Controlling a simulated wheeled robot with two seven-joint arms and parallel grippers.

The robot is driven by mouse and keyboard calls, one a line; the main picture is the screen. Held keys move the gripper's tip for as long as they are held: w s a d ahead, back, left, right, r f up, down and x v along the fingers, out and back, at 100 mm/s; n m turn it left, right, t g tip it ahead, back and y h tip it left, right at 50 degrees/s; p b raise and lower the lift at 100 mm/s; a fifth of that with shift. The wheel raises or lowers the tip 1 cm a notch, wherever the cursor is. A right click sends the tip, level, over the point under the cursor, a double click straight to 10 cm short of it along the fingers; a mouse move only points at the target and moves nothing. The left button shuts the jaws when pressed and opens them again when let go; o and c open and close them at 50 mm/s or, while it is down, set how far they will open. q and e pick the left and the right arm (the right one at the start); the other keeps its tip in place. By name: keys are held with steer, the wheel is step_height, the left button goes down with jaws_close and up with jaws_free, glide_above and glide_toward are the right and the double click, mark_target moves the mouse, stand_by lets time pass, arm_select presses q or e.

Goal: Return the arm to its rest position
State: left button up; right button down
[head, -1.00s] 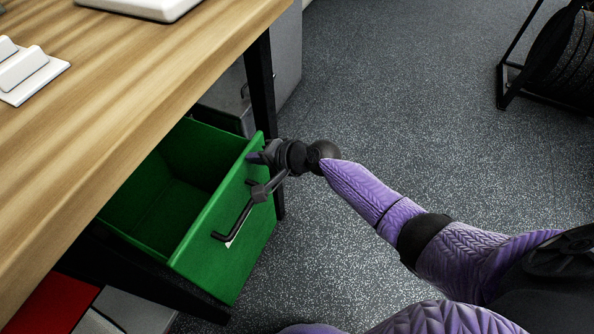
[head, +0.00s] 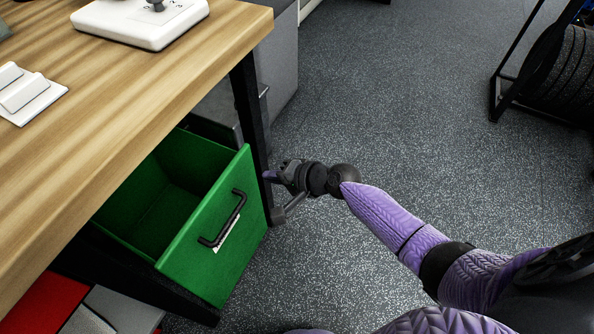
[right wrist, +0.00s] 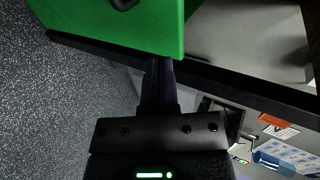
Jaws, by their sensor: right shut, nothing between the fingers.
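My right gripper (head: 272,177) is beside the right edge of the open green drawer (head: 213,250), near the black table leg. Its fingers are shut and empty. In the right wrist view the closed dark fingers (right wrist: 160,80) point at the drawer's green front (right wrist: 125,30). The drawer is pulled out under the wooden table and looks empty inside. My left gripper is not in view.
The wooden table (head: 120,100) holds a white device (head: 140,20) and a white switch-like piece (head: 30,92). A black table leg (head: 250,120) stands close behind the gripper. A dark rack (head: 545,70) stands at the far right. The speckled floor (head: 400,110) between is clear.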

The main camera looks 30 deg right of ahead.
steer(key=p+v, duration=0.2)
steer(key=v, duration=0.3)
steer(key=s+d+f+n+g+h, duration=0.2)
steer(key=s+d+f+g+h, duration=0.1)
steer(key=s+f, duration=0.75)
steer(key=s+d+f+n+g+h, duration=0.3)
steer(key=s+f, duration=0.7)
steer(key=s, duration=0.2)
steer(key=s+f+n+g+h, duration=0.2)
steer(key=s+f+n+g, duration=0.15)
steer(key=s, duration=0.95)
steer(key=s+n+g, duration=0.2)
steer(key=s+n, duration=0.2)
steer(key=s, duration=0.7)
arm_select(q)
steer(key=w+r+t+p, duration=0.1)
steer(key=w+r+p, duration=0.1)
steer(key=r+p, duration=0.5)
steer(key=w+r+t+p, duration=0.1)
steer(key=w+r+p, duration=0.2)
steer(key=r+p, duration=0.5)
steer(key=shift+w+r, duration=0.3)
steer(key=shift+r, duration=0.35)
arm_select(e)
step_height(320, 180, up, 14)
steer(key=w+t, duration=0.1)
steer(key=w, duration=0.1)
steer(key=shift+n, duration=0.35)
